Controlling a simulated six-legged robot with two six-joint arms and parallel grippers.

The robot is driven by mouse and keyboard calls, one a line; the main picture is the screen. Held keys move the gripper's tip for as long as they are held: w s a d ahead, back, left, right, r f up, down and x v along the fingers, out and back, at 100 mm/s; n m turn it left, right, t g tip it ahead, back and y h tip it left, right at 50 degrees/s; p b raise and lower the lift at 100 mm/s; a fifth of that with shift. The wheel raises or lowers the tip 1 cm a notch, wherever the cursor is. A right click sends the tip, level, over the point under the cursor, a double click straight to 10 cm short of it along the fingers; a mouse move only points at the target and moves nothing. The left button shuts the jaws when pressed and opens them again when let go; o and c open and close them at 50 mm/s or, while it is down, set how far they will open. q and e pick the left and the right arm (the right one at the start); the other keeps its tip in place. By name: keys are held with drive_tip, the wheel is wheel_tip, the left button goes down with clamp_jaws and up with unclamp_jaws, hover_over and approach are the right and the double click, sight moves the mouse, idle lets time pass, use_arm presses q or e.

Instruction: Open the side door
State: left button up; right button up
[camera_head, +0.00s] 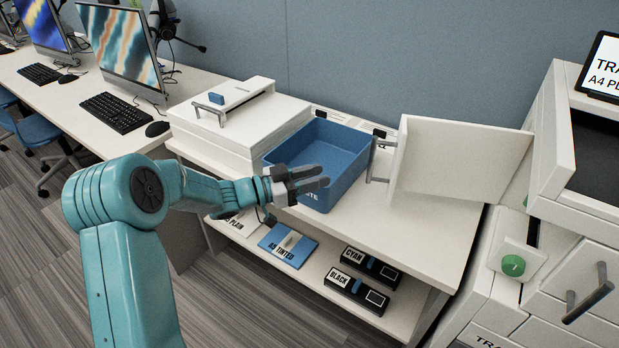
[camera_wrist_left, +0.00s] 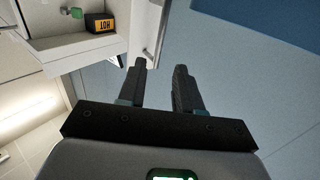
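The side door (camera_head: 460,158) is a white panel standing out to the left from the printer (camera_head: 560,160), over the table. It is swung open, with its grey bar handle (camera_head: 380,160) at the left edge. My left gripper (camera_head: 324,178) is open and empty, over the blue bin, left of the handle and apart from it. In the left wrist view its two dark fingers (camera_wrist_left: 160,66) are parted with nothing between them. Past them is a white panel (camera_wrist_left: 150,25), probably the door, beside a recess with a green knob (camera_wrist_left: 75,12) and a HOT-labelled block (camera_wrist_left: 100,22). My right gripper is out of view.
The blue bin (camera_head: 345,145) and a white lidded box (camera_head: 240,120) stand on the table (camera_head: 420,225). Toner boxes (camera_head: 362,278) and paper packs lie on the shelf below. Monitors and keyboards stand on a desk (camera_head: 60,95) at left. A blue-grey wall stands behind.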

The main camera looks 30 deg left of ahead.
use_arm(q)
drive_tip(key=shift+s+a, duration=0.3)
drive_tip(key=shift+s, duration=0.2)
drive_tip(key=shift+c, duration=0.3)
